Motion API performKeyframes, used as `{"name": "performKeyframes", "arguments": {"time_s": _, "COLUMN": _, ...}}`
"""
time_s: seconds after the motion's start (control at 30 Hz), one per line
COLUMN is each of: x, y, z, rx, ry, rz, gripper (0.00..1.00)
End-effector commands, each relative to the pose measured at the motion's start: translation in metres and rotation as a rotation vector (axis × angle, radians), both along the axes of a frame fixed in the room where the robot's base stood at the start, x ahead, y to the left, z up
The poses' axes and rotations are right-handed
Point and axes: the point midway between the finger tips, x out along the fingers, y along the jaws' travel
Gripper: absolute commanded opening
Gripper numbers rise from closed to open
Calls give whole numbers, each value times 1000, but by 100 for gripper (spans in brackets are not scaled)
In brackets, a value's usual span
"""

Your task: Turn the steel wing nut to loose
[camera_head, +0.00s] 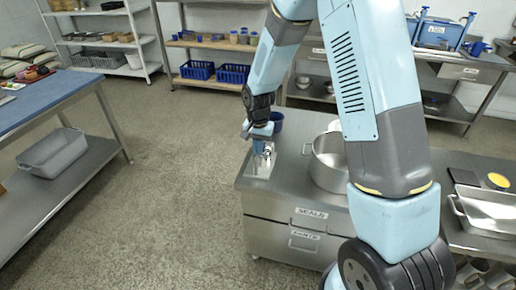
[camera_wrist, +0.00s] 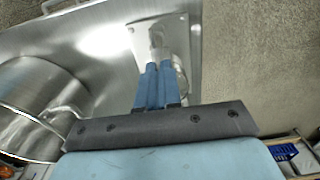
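The steel wing nut (camera_wrist: 157,42) is on a fitting over a square steel plate (camera_wrist: 180,28) at the corner of a steel cabinet top. My gripper (camera_wrist: 158,67) reaches down to it from above. Its two blue fingers are almost together, with their tips at the nut, and look closed on a thin part of it. The fingers hide much of the nut, so its angle is hard to read. In the head view my gripper (camera_head: 261,150) is over the plate (camera_head: 262,163), and the nut is too small to make out clearly.
A large steel pot (camera_head: 328,162) stands right of the plate, with a dark blue cup (camera_head: 277,121) behind my gripper. Labelled drawers (camera_head: 300,232) are below. A steel pan (camera_head: 488,208) is at far right. The floor left of the cabinet is clear.

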Motion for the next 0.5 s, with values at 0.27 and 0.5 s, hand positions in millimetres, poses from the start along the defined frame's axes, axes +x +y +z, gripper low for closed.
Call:
{"name": "performKeyframes", "arguments": {"time_s": 0.27, "x": 0, "y": 1, "z": 0, "rx": 1, "ry": 0, "rz": 0, "gripper": 0}}
{"name": "performKeyframes", "arguments": {"time_s": 0.5, "x": 0, "y": 1, "z": 0, "rx": 1, "ry": 0, "rz": 21, "gripper": 0}}
